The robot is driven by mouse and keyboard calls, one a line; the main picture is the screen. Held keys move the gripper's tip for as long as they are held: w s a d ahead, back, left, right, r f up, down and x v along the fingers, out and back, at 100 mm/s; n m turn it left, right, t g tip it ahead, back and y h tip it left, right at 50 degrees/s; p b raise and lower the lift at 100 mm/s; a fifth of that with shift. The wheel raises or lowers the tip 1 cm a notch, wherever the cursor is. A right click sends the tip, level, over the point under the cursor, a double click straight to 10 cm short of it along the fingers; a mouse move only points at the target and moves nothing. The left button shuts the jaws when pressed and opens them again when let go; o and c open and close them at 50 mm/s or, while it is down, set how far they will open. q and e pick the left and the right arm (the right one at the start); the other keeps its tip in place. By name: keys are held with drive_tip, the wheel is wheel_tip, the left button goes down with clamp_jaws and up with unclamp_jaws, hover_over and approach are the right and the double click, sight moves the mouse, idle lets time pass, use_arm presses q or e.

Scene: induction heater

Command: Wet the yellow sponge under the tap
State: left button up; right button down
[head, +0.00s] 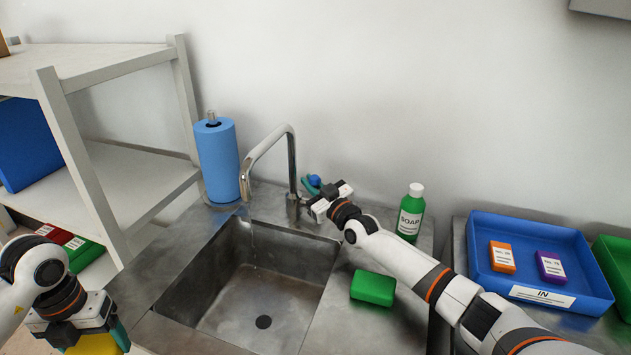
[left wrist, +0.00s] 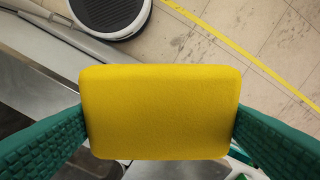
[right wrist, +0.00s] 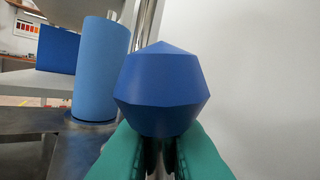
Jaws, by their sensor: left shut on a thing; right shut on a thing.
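The yellow sponge (head: 97,345) is at the bottom left of the head view, left of the sink and away from the tap. My left gripper (head: 92,330) is shut on it; the left wrist view shows the sponge (left wrist: 160,112) between the green fingers. The chrome tap (head: 270,145) stands behind the sink (head: 175,293), its spout over the basin. A thin, faint stream of water (head: 253,240) seems to fall from it. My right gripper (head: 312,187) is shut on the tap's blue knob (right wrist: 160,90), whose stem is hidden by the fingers.
A blue paper roll (head: 218,160) stands left of the tap. A soap bottle (head: 410,212) and a green sponge (head: 373,287) are right of the sink. A blue tray (head: 540,225) holds an orange and a purple block. A white shelf (head: 130,180) stands at the left.

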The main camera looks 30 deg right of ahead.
drive_tip(key=shift+a, duration=0.15)
drive_tip(key=c, duration=1.9)
unclamp_jaws()
drive_tip(key=shift+c, duration=0.2)
drive_tip(key=o, duration=0.4)
drive_tip(key=shift+o, duration=0.2)
drive_tip(key=shift+s+d+f, duration=0.2)
drive_tip(key=shift+s, duration=1.05)
drive_tip(key=shift+s+d+f, duration=0.15)
drive_tip(key=shift+s, duration=1.05)
drive_tip(key=shift+s+d+f, duration=0.2)
drive_tip(key=shift+s, duration=1.05)
drive_tip(key=shift+p, duration=0.3)
